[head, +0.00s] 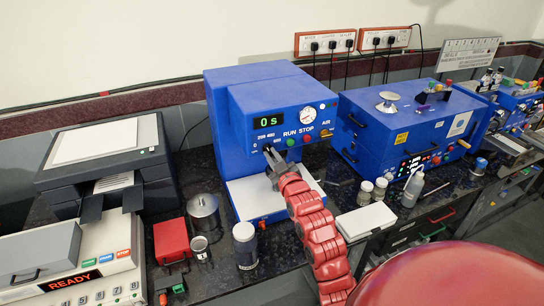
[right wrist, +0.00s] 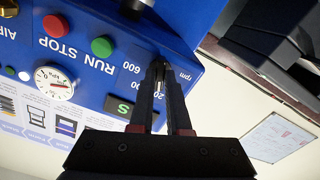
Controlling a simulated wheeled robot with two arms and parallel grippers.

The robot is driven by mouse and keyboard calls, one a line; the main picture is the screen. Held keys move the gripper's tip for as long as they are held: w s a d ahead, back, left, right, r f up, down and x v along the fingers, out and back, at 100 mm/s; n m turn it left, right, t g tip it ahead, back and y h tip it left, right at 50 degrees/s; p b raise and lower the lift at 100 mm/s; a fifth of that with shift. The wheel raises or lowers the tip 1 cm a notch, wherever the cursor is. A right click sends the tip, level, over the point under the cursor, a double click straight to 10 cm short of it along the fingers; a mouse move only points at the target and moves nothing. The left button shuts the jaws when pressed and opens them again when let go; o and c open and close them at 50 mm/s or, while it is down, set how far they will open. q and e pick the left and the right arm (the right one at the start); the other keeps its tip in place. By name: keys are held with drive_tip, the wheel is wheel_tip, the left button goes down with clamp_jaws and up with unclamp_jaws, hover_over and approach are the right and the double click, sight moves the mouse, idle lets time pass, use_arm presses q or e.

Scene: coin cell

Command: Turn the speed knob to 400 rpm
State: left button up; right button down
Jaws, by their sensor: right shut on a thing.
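The blue machine (head: 240,100) stands mid-counter with a display (head: 268,119) reading "0 s". My right gripper (head: 270,152) is at the lower left of its front panel, shut on the speed knob. In the right wrist view, upside down, the two fingers (right wrist: 158,72) close together at the knob's place. The knob is almost wholly hidden by the fingers, and I cannot tell where its pointer stands. Around it I read "600" (right wrist: 131,68), "rpm" (right wrist: 182,75) and part of "200"; the 400 mark is not clear there. My left gripper is not in view.
The green (head: 291,142) and red (head: 308,138) buttons sit just right of my gripper, below a gauge (head: 306,116). A white plate (head: 245,195) lies beneath. A lidded jar (head: 245,245), a metal pot (head: 203,214) and small bottles (head: 380,190) stand nearby.

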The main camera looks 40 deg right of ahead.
idle(0.3)
drive_tip(key=shift+f+m+b, duration=0.15)
drive_tip(key=shift+m+b, duration=1.45)
drive_tip(key=shift+m, duration=0.3)
drive_tip(key=shift+m+b, duration=0.55)
drive_tip(key=shift+m, duration=0.65)
drive_tip(key=shift+m+b, duration=0.4)
drive_tip(key=shift+m, duration=0.8)
drive_tip(key=c, duration=0.9)
unclamp_jaws()
drive_tip(key=shift+s, duration=0.1)
